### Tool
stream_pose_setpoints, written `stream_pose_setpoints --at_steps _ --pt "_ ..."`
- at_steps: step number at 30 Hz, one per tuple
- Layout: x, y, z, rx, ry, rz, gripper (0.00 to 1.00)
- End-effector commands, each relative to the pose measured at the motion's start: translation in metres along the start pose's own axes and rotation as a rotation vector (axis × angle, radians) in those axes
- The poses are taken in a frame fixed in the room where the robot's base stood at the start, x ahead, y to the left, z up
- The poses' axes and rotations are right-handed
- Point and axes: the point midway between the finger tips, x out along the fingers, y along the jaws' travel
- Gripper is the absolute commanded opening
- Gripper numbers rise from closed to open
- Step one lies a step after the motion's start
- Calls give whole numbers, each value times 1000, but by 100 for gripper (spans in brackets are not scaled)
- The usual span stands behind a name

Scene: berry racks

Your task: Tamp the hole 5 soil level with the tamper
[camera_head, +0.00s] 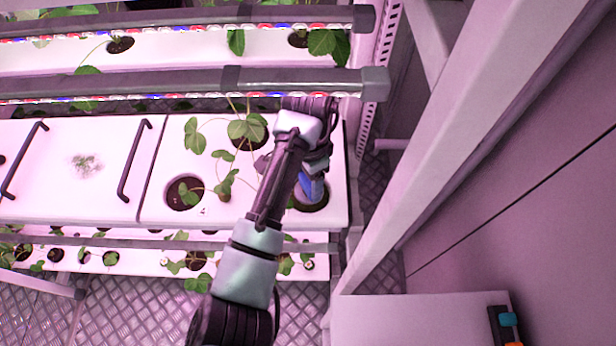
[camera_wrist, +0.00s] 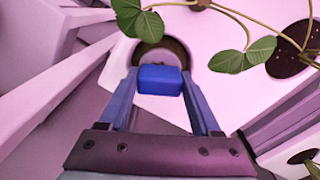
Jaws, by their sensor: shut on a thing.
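My gripper (camera_head: 311,178) is shut on the blue handle of the tamper (camera_wrist: 160,80), which sits between both fingers in the wrist view. In the head view the tamper's lower end is over or in the soil hole (camera_head: 312,206) at the right front corner of the white panel (camera_head: 225,207). The hole (camera_wrist: 151,50) shows behind the blue handle in the wrist view, with brown soil inside its rim. The tamper's foot is mostly hidden, so I cannot tell whether it touches the soil.
Another soil hole (camera_head: 184,194) lies to the left, with leafy plants (camera_head: 248,128) close beside my arm. A grey light bar (camera_head: 180,84) runs above the panel's back. A pale post (camera_head: 450,130) stands to the right. A pale surface (camera_head: 420,318) lies at bottom right.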

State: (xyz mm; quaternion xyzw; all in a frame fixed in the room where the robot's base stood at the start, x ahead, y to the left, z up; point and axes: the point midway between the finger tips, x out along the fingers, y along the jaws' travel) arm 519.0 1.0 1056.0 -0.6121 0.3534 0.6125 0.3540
Motion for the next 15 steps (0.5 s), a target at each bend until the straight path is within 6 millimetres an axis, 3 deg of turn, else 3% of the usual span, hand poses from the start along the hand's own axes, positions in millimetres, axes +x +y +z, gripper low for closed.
stream_pose_setpoints --at_steps 15 --pt "7 0 0 0 0 0 20"
